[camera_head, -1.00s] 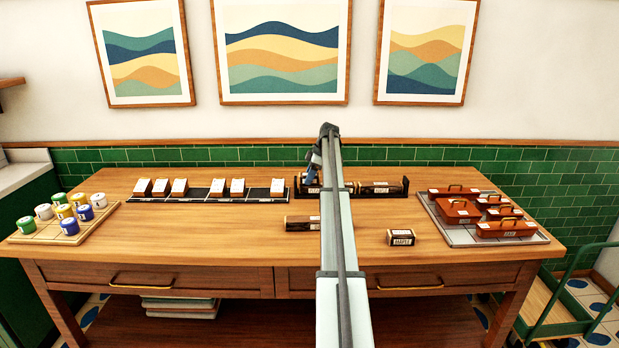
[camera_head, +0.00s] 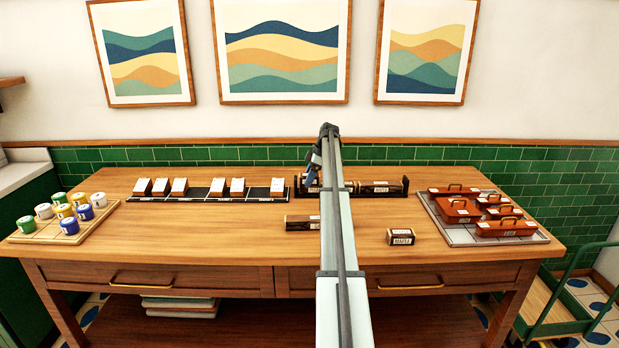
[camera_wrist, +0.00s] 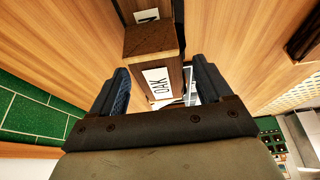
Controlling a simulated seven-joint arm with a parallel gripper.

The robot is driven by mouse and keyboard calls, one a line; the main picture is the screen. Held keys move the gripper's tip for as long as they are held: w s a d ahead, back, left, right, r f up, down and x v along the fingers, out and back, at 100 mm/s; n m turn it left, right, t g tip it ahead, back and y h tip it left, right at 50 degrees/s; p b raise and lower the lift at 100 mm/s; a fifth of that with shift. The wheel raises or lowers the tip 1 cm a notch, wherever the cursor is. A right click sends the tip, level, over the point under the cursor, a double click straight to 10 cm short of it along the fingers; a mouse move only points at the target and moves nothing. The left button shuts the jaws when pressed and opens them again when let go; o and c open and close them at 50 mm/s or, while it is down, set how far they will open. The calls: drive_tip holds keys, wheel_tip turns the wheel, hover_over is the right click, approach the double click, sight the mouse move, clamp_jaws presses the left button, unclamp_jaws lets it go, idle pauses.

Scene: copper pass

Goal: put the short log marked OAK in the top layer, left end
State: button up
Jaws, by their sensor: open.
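The short log marked OAK (camera_wrist: 157,82) stands between my gripper's two fingers in the wrist view. It has a dark end and a white label. My gripper (camera_wrist: 158,88) is open around it, with a finger on each side. In the head view my gripper (camera_head: 313,177) is at the left end of the dark log rack (camera_head: 405,186), at the back of the table. My arm and gripper hide part of the rack there. I cannot tell from the head view exactly how the oak log rests on what is beneath it.
Another log (camera_head: 380,188) lies in the rack right of my arm. A longer dark log (camera_head: 302,223) and a short log marked MAPLE (camera_head: 401,237) lie on the table in front. A tray of lidded brown dishes (camera_head: 440,232) is at right; a board of jars (camera_head: 28,238) is at left.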

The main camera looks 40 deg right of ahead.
drive_tip(key=v, duration=1.2)
